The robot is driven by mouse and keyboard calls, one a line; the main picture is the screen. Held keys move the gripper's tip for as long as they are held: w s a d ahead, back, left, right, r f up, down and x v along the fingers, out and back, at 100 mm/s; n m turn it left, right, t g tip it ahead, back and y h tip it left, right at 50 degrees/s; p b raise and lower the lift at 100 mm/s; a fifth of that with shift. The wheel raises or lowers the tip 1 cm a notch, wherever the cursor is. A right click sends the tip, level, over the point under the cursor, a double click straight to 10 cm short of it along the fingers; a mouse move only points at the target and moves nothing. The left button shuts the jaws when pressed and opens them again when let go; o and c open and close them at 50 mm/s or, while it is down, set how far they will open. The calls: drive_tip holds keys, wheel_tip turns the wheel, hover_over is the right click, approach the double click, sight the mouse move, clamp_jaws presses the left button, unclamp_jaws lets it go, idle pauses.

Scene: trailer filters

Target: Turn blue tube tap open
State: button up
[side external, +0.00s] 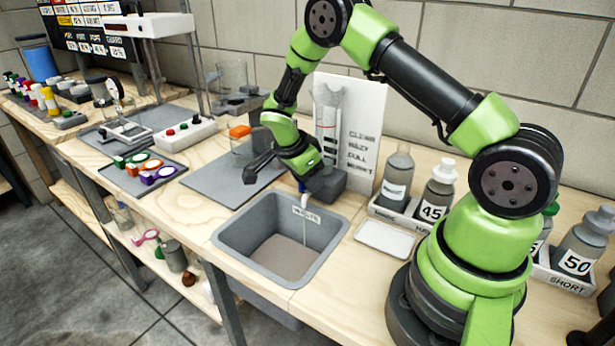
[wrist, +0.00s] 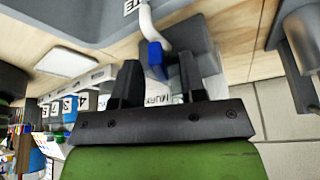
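The blue tap (wrist: 155,54) is a small blue piece beside a grey block (wrist: 200,45), with a white tube (wrist: 147,22) running from it toward the sink. In the side view only a sliver of blue shows beside my gripper, above the sink's back edge; the white tube (side external: 304,199) hangs there. My gripper (wrist: 158,70) is open, its two dark fingers apart. In the wrist view the blue tap appears between and just beyond the fingertips. I cannot tell whether either finger touches it. In the side view my gripper (side external: 312,184) is low behind the sink and partly hides the block.
The grey sink (side external: 228,236) lies in front. A white upright card (side external: 362,120) stands behind my gripper. Labelled bottles (side external: 437,190) stand in a rack to the right, with a small white tray (side external: 383,240) before them. A grey mat (side external: 215,187) lies left.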

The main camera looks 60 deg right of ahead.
clamp_jaws()
drive_tip(key=n, duration=0.2)
drive_tip(key=n+t, duration=0.1)
drive_tip(key=n, duration=0.1)
drive_tip(key=shift+n+t+h, duration=0.3)
unclamp_jaws()
drive_tip(key=v, duration=1)
drive_tip(key=shift+s+r, duration=0.1)
